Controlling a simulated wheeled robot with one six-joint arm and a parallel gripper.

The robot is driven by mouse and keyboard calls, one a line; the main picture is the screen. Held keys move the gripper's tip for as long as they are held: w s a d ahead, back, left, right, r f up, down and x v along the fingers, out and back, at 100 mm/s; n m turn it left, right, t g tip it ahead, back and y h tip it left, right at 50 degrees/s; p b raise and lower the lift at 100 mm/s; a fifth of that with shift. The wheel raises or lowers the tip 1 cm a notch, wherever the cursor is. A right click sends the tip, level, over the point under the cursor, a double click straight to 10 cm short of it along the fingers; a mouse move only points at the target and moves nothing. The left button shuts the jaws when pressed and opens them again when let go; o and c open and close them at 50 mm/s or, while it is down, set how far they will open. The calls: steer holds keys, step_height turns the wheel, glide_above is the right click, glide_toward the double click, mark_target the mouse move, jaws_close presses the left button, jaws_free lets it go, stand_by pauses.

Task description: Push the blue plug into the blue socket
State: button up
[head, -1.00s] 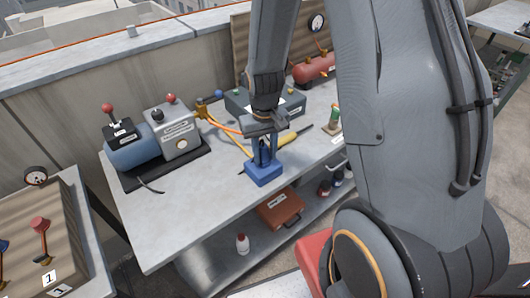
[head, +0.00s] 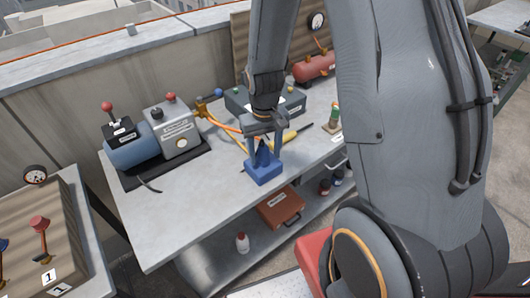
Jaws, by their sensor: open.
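The blue socket (head: 264,172) is a squat block on the metal workbench, near its front edge. The blue plug (head: 262,155) stands upright in the top of the socket, its tapered upper part showing. How deep it sits I cannot tell from this view. My gripper (head: 263,139) points down right above the plug, with its jaws open. The fingertips are small and partly merge with the plug, so I cannot tell whether they touch it.
A pump unit (head: 140,145) stands left on the workbench (head: 190,205). A dark grey box (head: 290,103) stands at the back. The bench left of the socket is clear.

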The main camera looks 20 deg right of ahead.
mark_target(265, 151)
step_height(265, 151, up, 8)
steer(key=shift+f+b, duration=0.25)
steer(key=shift+b, duration=0.7)
steer(key=shift+s+r, duration=0.15)
steer(key=shift+s, duration=0.15)
steer(key=s+t+b, duration=0.1)
steer(key=s+b, duration=0.2)
steer(key=s, duration=0.4)
steer(key=shift+s+r+t, duration=0.2)
steer(key=shift+r+t, duration=0.1)
steer(key=shift+r, duration=0.05)
stand_by(1.3)
